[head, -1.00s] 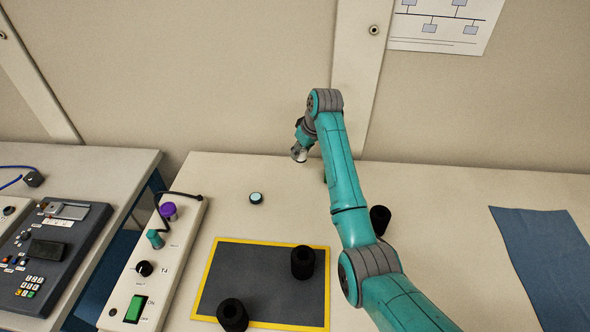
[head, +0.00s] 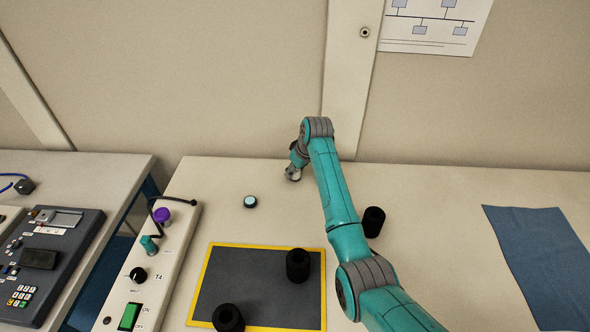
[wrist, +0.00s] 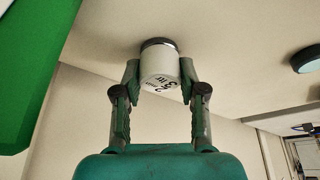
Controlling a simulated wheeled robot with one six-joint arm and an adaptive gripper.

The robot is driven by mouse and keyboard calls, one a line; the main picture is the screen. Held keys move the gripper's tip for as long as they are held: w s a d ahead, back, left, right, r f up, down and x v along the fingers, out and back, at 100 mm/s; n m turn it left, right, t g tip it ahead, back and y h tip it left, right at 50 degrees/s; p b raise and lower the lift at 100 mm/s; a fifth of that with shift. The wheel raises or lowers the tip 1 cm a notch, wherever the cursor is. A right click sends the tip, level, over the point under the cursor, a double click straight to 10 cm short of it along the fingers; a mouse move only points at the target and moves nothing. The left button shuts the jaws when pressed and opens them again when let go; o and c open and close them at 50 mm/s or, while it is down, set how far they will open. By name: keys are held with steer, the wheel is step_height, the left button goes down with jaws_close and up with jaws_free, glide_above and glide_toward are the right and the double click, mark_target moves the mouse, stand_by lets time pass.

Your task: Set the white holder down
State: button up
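My gripper (wrist: 160,82) is shut on the white holder (wrist: 160,68), with one finger on each side of it. The holder is a short white cylinder with dark printing and a dark-and-metal band at its table end. In the head view my gripper (head: 293,174) is low at the back of the pale bench (head: 450,240), behind the small light-blue-topped puck (head: 250,202). The holder is mostly hidden there by the gripper. The wrist view shows the bench top close behind the holder's banded end; I cannot tell whether they touch.
A yellow-edged grey mat (head: 245,285) bears two black cylinders (head: 298,265), (head: 228,318). Another black cylinder (head: 373,221) stands right of my arm. A control strip (head: 150,265) with knobs lies on the left. A blue cloth (head: 535,255) lies on the right. The bench between is bare.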

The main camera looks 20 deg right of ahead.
steer(key=o, duration=0.3)
steer(key=shift+r, duration=0.15)
steer(key=v, duration=1.2)
